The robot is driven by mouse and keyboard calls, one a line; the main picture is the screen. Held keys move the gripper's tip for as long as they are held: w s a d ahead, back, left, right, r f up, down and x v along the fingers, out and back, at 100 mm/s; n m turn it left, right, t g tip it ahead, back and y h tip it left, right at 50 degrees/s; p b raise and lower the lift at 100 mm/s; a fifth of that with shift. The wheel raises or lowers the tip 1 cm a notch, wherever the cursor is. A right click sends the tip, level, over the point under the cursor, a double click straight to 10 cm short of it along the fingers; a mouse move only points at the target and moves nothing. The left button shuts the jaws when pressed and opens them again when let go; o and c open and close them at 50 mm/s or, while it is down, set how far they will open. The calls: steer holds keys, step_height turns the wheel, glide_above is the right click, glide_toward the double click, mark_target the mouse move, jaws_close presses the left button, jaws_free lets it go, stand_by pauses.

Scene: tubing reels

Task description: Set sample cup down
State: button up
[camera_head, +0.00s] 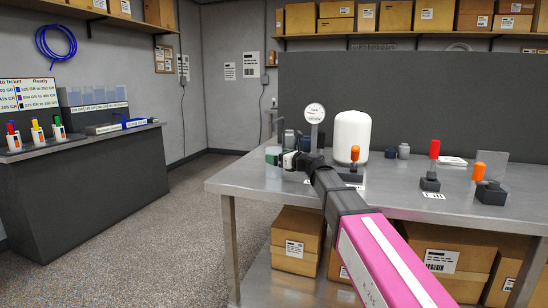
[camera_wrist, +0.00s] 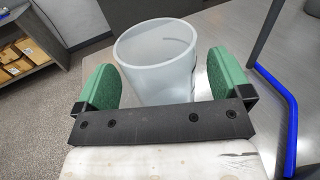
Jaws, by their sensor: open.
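The sample cup (camera_wrist: 158,72) is a pale, translucent, empty cup with a wide round rim. In the wrist view it is between the two green-padded fingers of my gripper (camera_wrist: 164,82). The fingers are open, with a small gap on each side of the cup. The cup is over the metal tabletop; its base is hidden, so contact with the table cannot be seen clearly. In the head view my gripper (camera_head: 278,156) is at the left end of the metal table (camera_head: 235,182), and the cup is hard to make out there.
A round gauge (camera_head: 315,113) and a white dome (camera_head: 351,137) stand just right of my gripper. Orange-topped devices (camera_head: 490,190) and a red-topped one (camera_head: 431,180) stand further right. A blue tube (camera_wrist: 287,120) runs along the right in the wrist view. Boxes (camera_head: 297,240) sit underneath.

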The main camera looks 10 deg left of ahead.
steer(key=v, duration=0.9)
steer(key=shift+s+d, duration=0.15)
steer(key=shift+d, duration=0.15)
